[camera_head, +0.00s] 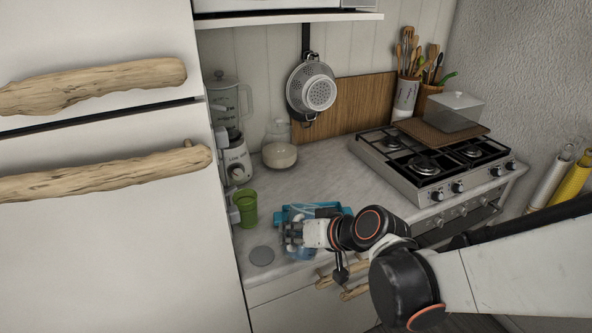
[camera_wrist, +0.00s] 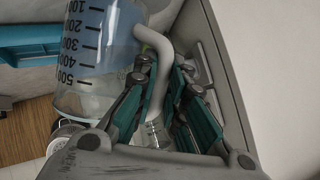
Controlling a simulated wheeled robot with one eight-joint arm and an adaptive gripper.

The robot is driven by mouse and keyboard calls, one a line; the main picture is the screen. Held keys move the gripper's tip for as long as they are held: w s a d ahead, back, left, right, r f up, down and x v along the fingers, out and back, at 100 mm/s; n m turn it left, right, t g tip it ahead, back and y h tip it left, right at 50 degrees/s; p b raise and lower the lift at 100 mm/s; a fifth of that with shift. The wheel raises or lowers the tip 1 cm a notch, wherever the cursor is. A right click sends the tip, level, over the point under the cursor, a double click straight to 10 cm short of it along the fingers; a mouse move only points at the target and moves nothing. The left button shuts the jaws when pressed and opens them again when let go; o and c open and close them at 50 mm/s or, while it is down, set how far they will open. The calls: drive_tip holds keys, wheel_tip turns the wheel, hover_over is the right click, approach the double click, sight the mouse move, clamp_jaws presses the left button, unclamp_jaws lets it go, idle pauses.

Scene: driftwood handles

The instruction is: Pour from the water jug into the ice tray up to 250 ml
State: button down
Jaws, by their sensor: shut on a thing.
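The water jug (camera_wrist: 112,60) is clear, with a printed scale to 500 and a pale handle (camera_wrist: 150,38). Bluish water shows behind the marks; its exact level is hard to read. My gripper (camera_wrist: 166,78) is shut on the handle, its teal-lined fingers on either side. In the head view my gripper (camera_head: 294,234) is at the counter's front, and mostly hides the jug (camera_head: 297,253). The blue ice tray (camera_head: 343,210) lies on the counter just behind my gripper, partly covered by it. In the wrist view the tray (camera_wrist: 45,34) is beside the jug. No stream of water is visible.
A blender (camera_head: 236,150) and glass jar (camera_head: 280,155) stand behind. The gas stove (camera_head: 432,165) is to the right. The fridge (camera_head: 110,220) bounds the left side.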

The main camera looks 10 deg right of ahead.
drive_tip(key=shift+s+r, duration=0.1)
drive_tip(key=shift+s, duration=0.05)
drive_tip(key=shift+w+d, duration=0.15)
drive_tip(key=shift+w, duration=0.3)
drive_tip(key=shift+s+r, duration=0.1)
drive_tip(key=shift+r, duration=0.05)
drive_tip(key=shift+w+d+g, duration=0.1)
drive_tip(key=shift+w+g, duration=0.2)
drive_tip(key=shift+w, duration=0.05)
drive_tip(key=shift+s+r+m+p, duration=0.15)
drive_tip(key=shift+m+p, duration=0.15)
drive_tip(key=shift+w+d, duration=0.1)
drive_tip(key=shift+w, duration=0.2)
drive_tip(key=shift+s, duration=0.15)
drive_tip(key=shift+w+d+g+y, duration=0.1)
drive_tip(key=shift+w+g+y, duration=0.2)
drive_tip(key=shift+s+r, duration=0.15)
